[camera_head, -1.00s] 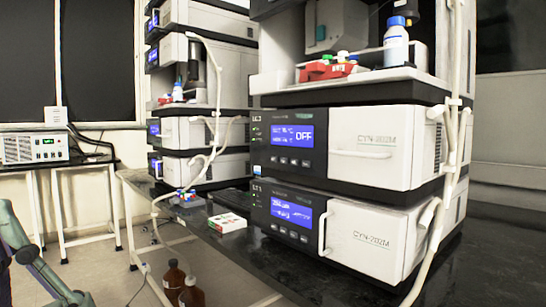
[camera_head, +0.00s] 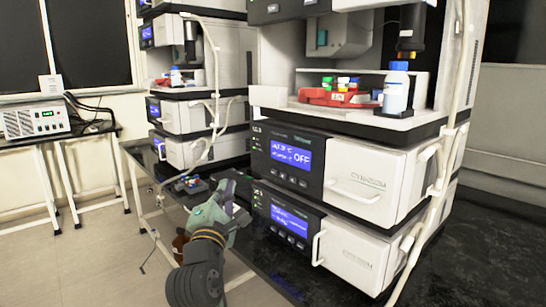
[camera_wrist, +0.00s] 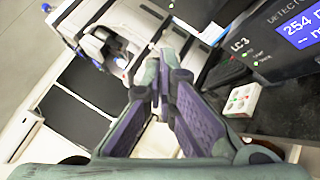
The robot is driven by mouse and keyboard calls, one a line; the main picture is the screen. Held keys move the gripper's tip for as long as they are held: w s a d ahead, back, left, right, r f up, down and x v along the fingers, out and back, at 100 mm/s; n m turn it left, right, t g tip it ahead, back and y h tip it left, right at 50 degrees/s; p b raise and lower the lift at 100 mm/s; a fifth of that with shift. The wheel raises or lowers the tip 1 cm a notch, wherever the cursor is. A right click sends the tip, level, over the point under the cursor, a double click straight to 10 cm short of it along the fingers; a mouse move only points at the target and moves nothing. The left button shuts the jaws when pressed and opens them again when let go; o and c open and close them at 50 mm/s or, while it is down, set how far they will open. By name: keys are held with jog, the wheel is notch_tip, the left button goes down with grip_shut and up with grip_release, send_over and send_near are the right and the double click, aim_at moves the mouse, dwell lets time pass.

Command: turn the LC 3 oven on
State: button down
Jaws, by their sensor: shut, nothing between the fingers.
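The LC 3 oven appears to be the upper white and black module (camera_head: 360,180) of the right stack. Its blue display (camera_head: 291,154) shows a °C reading and "OFF", with a row of small buttons (camera_head: 292,179) below it. Beneath it is a second module (camera_head: 350,250) with its own lit display (camera_head: 289,220). In the wrist view, a panel marked "LC 3" and "DETECTOR" (camera_wrist: 262,50) shows at the upper right. My gripper (camera_head: 240,187) is shut and empty, left of the lower module's front and below the oven's panel. Its closed fingers (camera_wrist: 159,80) show in the wrist view.
Another instrument stack (camera_head: 190,110) stands behind on the left. A small white box (camera_wrist: 243,100) lies on the dark bench near my fingers. A red vial tray (camera_head: 335,97) and a blue-capped bottle (camera_head: 396,88) stand above the oven. The dark bench (camera_head: 455,240) at right is clear.

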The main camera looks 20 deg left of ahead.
aim_at(274, 172)
jog(key=shift+w+d+f+h, duration=0.2)
jog(key=shift+w+d+h, duration=0.2)
jog(key=shift+w, duration=0.05)
jog(key=w+d, duration=0.4)
jog(key=w, duration=0.3)
jog(key=shift+w+d, duration=0.2)
jog(key=shift+w, duration=0.1)
dwell(1.4)
jog(key=shift+w+d, duration=0.2)
jog(key=shift+w, duration=0.15)
